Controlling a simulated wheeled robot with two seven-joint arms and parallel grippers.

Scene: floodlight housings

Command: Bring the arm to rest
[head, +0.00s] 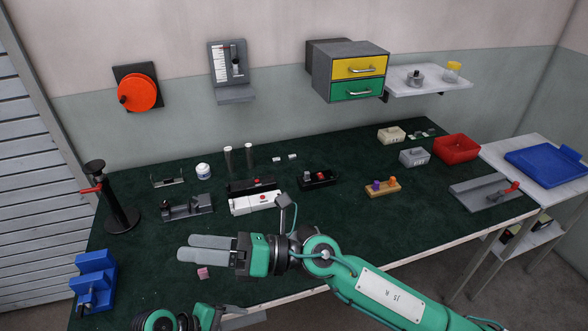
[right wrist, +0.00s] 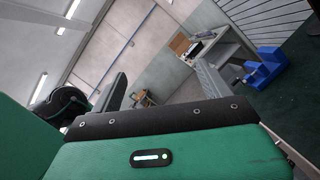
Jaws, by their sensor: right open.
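My right arm reaches in from the lower right of the head view, over the front of the dark green table (head: 330,215). Its gripper (head: 190,248) points left, with its two grey fingers apart and nothing between them. The fingers also show apart in the right wrist view (right wrist: 165,88). A small pink block (head: 203,273) lies just below the fingers in the head view, apart from them as far as I can tell. My left gripper (head: 228,311) shows only in part at the bottom edge, and its jaws are not clear.
A blue vise (head: 95,280) and a black stand with a red lever (head: 120,215) are at the left. Several fixtures, including a white one (head: 255,203), stand mid-table. A red bin (head: 457,149) and a grey clamp plate (head: 480,192) are at the right. The front-right table is clear.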

